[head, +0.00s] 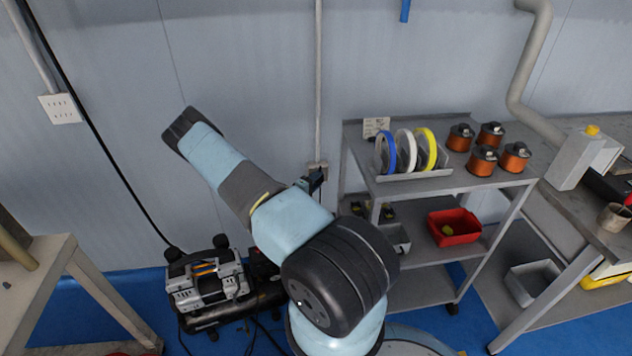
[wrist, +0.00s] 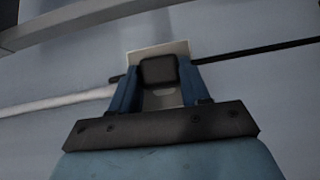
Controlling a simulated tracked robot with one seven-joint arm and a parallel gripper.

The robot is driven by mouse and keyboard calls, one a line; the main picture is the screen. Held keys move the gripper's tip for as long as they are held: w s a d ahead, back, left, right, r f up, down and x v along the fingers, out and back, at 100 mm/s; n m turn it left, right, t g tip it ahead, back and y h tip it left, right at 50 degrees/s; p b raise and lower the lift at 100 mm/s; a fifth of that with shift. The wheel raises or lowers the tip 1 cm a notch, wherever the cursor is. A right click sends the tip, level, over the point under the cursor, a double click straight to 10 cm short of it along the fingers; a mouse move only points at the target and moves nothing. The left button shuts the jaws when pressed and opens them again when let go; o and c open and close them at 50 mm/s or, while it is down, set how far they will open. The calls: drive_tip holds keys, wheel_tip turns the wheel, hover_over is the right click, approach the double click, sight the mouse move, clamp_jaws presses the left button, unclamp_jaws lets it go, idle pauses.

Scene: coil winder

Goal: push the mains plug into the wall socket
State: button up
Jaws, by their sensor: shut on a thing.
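The wall socket (head: 318,165) is a small box at the lower end of the middle conduit. In the wrist view its pale plate (wrist: 183,47) shows behind the plug. The mains plug (wrist: 158,71) is a black block between the blue fingers of my gripper (wrist: 157,82). The gripper is shut on it and faces the plate. In the head view my gripper (head: 314,183) is a small dark shape at the socket, partly hidden by my arm. The plug covers the middle of the plate; I cannot tell whether its pins are in or whether a gap remains.
A grey shelf cart (head: 465,186) with spools and coils stands close to the right of the socket. A compressor (head: 208,280) sits on the floor at lower left. Another white outlet plate (head: 60,107) is on the wall at far left. A black cable (wrist: 260,50) crosses the wrist view.

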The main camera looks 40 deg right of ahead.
drive_tip(key=shift+s, duration=0.2)
idle(1.0)
drive_tip(key=o, duration=0.5)
drive_tip(key=shift+a, duration=0.1)
drive_tip(key=shift+c, duration=0.2)
drive_tip(key=c, duration=0.4)
drive_tip(key=shift+s, duration=0.1)
drive_tip(key=shift+c, duration=0.2)
drive_tip(key=shift+a, duration=0.15)
drive_tip(key=shift+s+a, duration=0.5)
drive_tip(key=shift+s, duration=0.35)
drive_tip(key=shift+s+a, duration=0.45)
drive_tip(key=shift+s, duration=0.35)
